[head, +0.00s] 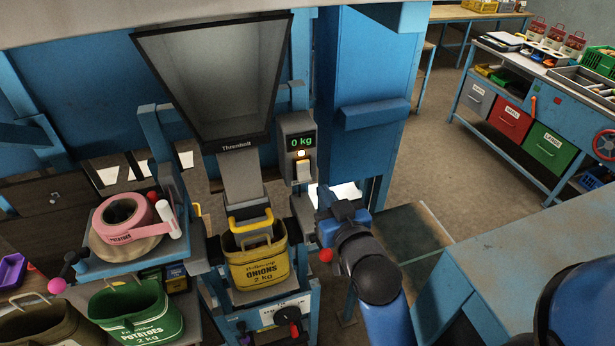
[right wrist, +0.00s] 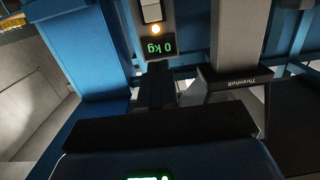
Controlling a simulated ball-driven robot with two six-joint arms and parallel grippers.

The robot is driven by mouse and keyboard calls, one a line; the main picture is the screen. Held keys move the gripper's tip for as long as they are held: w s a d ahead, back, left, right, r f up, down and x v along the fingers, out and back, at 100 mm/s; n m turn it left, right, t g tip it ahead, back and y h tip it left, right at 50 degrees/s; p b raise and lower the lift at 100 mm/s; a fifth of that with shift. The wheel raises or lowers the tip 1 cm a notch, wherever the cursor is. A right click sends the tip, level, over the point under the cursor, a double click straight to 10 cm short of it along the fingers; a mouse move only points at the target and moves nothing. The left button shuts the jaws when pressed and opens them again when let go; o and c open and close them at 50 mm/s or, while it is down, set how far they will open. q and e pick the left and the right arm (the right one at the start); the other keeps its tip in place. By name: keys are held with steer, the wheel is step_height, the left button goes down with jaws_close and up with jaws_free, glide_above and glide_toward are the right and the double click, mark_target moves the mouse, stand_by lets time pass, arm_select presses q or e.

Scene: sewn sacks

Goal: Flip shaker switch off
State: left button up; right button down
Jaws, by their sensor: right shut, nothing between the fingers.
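In the right wrist view the box is upside down, with the switch (right wrist: 151,11) at the top edge and the lamp (right wrist: 155,30) lit. My right gripper (head: 304,207) is just below the box in the head view, apart from the switch. Its fingers (right wrist: 157,70) are shut and empty, pointing toward the box. My left gripper is not in view.
The grey hopper (head: 215,80) hangs left of the box. A yellow onions sack (head: 257,268) stands under its spout, with a green potatoes sack (head: 136,315) to the left. A blue cabinet (head: 362,90) stands right of the box. A blue bench (head: 530,250) is at right.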

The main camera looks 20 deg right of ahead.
steer(key=f+g, duration=0.1)
steer(key=f, duration=0.1)
steer(key=s+f+g, duration=0.1)
steer(key=f, duration=0.1)
steer(key=shift+s+d+f+g, duration=0.1)
steer(key=shift+d+g, duration=0.15)
steer(key=shift+g, duration=0.05)
steer(key=shift+f, duration=0.1)
steer(key=b, duration=0.7)
glide_toward(303, 171)
steer(key=w+f, duration=0.4)
steer(key=shift+f+x, duration=0.2)
steer(key=shift+x, duration=0.7)
